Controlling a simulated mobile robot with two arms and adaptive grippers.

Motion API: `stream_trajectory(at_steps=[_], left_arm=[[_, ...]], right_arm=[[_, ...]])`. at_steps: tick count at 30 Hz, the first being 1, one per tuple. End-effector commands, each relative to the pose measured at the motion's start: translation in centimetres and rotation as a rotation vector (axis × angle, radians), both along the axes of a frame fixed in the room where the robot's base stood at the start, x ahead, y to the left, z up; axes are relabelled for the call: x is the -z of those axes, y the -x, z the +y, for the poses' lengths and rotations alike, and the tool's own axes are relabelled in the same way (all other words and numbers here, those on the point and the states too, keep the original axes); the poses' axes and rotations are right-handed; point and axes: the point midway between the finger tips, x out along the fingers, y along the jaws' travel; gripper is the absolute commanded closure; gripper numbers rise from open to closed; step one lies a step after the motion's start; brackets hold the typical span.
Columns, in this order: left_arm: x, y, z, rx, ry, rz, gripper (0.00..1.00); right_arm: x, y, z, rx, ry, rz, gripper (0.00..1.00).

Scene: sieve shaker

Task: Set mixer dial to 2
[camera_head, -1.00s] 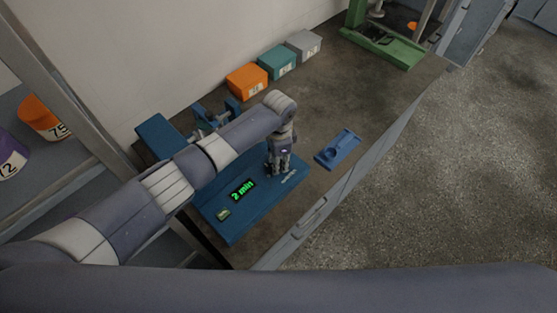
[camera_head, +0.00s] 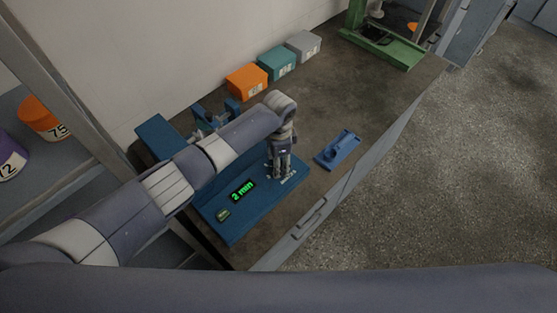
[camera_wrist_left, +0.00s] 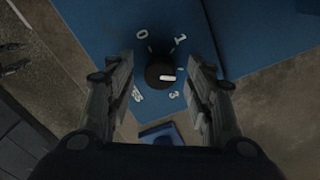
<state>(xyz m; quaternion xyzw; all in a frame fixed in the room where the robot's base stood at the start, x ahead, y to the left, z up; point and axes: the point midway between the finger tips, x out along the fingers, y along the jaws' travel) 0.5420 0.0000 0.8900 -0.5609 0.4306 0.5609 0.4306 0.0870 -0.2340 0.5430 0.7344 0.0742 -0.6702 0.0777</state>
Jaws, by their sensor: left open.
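The blue sieve shaker (camera_head: 228,222) stands on the bench, with a green display (camera_head: 242,190) reading "2 min". Its dial (camera_wrist_left: 160,70) is a round black knob with a white mark, ringed by white numbers; 0, 1 and 3 are readable in the left wrist view. The white mark points toward the right, between the 1 and the 3. My left gripper (camera_head: 280,176) points down over the dial end of the shaker. In the left wrist view its open fingers (camera_wrist_left: 158,100) stand on either side of the knob, with gaps visible. My right gripper is not seen.
A small blue tray-like part (camera_head: 338,150) lies right of the shaker. Orange (camera_head: 247,82), teal (camera_head: 277,63) and grey (camera_head: 303,45) boxes line the wall. A green-framed device (camera_head: 383,45) stands at the far end. Bare bench lies between them.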

Motion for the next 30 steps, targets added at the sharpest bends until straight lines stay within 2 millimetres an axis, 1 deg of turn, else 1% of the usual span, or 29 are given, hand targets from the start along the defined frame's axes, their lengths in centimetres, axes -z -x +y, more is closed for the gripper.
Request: stream_trajectory(at_steps=[2, 5, 7, 15, 18, 21, 24, 30], left_arm=[[-0.4, 0.0, 0.0, 0.0, 0.001, 0.0, 0.52], [-1.6, -0.1, 0.0, 0.001, 0.002, -0.003, 0.52], [-2.8, -0.1, 0.0, 0.0, 0.002, -0.004, 0.52], [-8.7, -0.1, 0.0, 0.0, 0.002, -0.004, 0.52], [-10.2, -0.1, 0.0, 0.0, 0.002, -0.003, 0.52], [-11.3, -0.1, 0.0, 0.0, 0.001, -0.002, 0.52], [-11.8, -0.1, 0.0, 0.0, 0.0, -0.002, 0.52], [-12.0, 0.0, 0.0, -0.001, 0.0, -0.001, 0.52]], right_arm=[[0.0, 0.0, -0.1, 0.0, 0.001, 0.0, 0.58], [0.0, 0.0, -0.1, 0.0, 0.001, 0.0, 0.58], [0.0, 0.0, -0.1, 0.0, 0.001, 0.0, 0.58], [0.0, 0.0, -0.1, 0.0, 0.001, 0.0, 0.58], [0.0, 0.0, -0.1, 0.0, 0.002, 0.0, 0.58], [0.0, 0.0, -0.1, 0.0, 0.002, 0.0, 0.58], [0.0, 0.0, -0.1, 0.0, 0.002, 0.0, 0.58], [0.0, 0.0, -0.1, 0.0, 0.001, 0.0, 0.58]])
